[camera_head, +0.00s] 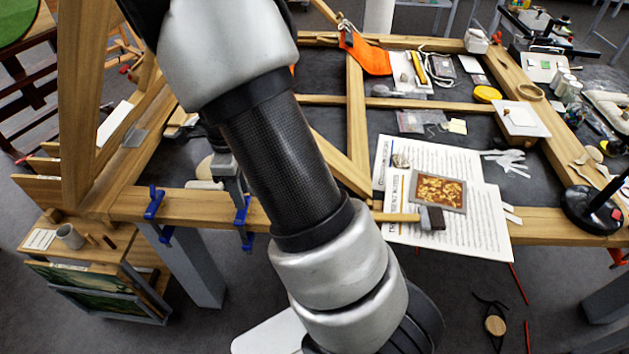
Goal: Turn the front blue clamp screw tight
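A blue clamp (243,222) grips the front wooden beam (350,212) near the middle left, its lower part hanging below the beam. A second blue clamp (154,203) sits on the same beam farther left. The view does not settle which of them is the front one. My gripper (236,190) is partly hidden behind my arm. It points down at the middle-left clamp's top, very close to it. I cannot tell whether it touches the clamp or how far its fingers are apart.
My arm covers the middle of the view. Printed sheets (470,226) with a gilt fragment (438,191) and a brush (432,217) lie right of it. A black lamp base (590,210) stands at the far right. A small cup (70,237) stands at the lower left.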

